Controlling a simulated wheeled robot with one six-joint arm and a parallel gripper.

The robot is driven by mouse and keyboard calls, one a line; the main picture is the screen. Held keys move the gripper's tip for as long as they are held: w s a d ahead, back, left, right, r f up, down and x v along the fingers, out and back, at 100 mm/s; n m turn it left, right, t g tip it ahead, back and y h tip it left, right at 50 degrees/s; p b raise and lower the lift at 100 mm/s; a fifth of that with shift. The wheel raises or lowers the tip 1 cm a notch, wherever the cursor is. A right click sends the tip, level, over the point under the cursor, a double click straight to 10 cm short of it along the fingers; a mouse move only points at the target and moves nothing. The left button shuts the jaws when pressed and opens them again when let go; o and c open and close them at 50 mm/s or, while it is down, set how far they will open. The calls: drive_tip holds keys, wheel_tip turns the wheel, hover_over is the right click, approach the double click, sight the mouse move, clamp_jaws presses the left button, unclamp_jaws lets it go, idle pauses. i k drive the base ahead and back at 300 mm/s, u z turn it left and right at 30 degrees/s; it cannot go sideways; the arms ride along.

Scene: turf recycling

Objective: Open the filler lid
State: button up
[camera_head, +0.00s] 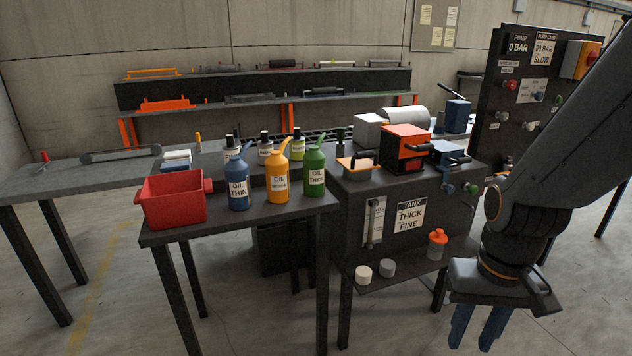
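A tank unit (380,215) stands right of centre with a label reading "TANK THICK FINE". On its top left is a small orange plate with a dark handle (352,163), which looks like the filler lid; it appears to lie flat and closed. My gripper (478,335) hangs at the lower right, its blue fingers pointing down with a gap between them. It looks open and empty, well to the right of and lower than the lid, touching nothing. The fingertips are near the picture's bottom edge.
A table left of the tank holds a red bin (172,203) and blue (238,190), yellow (277,172) and green (314,180) oil bottles. An orange box (404,150) stands right of the lid. A pump panel (520,95) rises behind my arm.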

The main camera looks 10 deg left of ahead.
sight(361, 161)
drive_tip(key=u, duration=0.35)
drive_tip(key=i, duration=0.9)
drive_tip(key=u, duration=0.6)
